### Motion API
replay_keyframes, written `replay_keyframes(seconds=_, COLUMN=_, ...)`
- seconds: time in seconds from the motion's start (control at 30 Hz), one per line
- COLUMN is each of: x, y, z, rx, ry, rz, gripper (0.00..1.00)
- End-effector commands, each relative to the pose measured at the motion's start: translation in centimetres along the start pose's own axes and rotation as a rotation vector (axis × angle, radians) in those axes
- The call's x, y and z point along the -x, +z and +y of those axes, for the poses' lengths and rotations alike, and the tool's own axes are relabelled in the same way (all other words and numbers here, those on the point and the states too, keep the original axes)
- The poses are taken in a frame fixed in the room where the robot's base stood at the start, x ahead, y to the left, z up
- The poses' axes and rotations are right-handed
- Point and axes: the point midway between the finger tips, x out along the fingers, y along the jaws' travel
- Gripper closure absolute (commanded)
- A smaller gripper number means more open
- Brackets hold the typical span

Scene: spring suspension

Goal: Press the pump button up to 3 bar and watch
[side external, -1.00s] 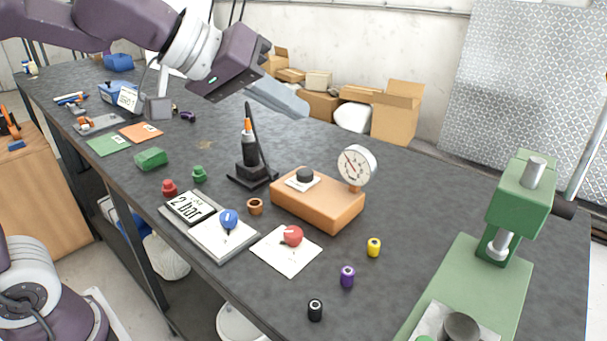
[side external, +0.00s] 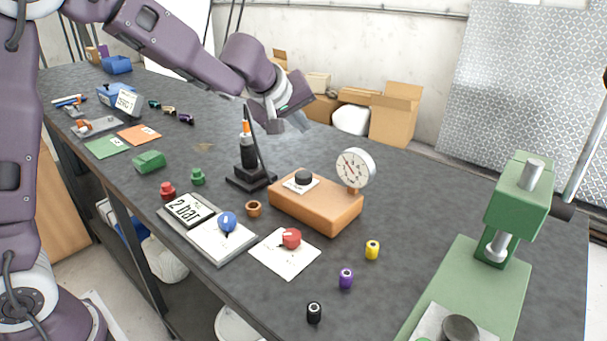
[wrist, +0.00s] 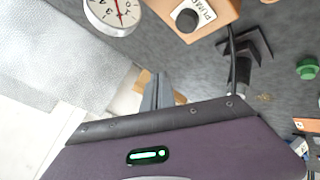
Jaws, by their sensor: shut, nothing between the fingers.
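The pump is an orange box (side external: 318,208) on the dark table, with a round black button (side external: 303,177) on a white label on top. A white dial gauge (side external: 354,169) with a red needle stands at its right end; the exact reading is too small to tell. The wrist view shows the gauge (wrist: 113,12), the button (wrist: 187,20) and the label "PUMP" (wrist: 206,10) at the top. My gripper (side external: 302,124) is shut and empty, in the air behind the pump and apart from the button. Its fingers show in the wrist view (wrist: 158,88).
A black stand with a spring strut (side external: 248,155) stands left of the pump. A display (side external: 187,210) reads "2 bar", near blue (side external: 227,222) and red (side external: 290,238) knobs. A green press (side external: 500,235) is at the right.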

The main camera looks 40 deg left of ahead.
Motion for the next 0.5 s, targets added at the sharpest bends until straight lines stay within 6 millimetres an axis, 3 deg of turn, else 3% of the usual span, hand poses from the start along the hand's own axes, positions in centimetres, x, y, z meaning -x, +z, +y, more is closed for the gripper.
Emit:
replay_keyframes(seconds=0.17, x=-0.9, y=0.4, z=-0.7, rx=-0.001, ry=-0.004, rz=0.006, gripper=1.0)
replay_keyframes(seconds=0.5, x=-4.3, y=3.1, z=-3.3, rx=0.002, ry=-0.002, rz=-0.004, gripper=1.0)
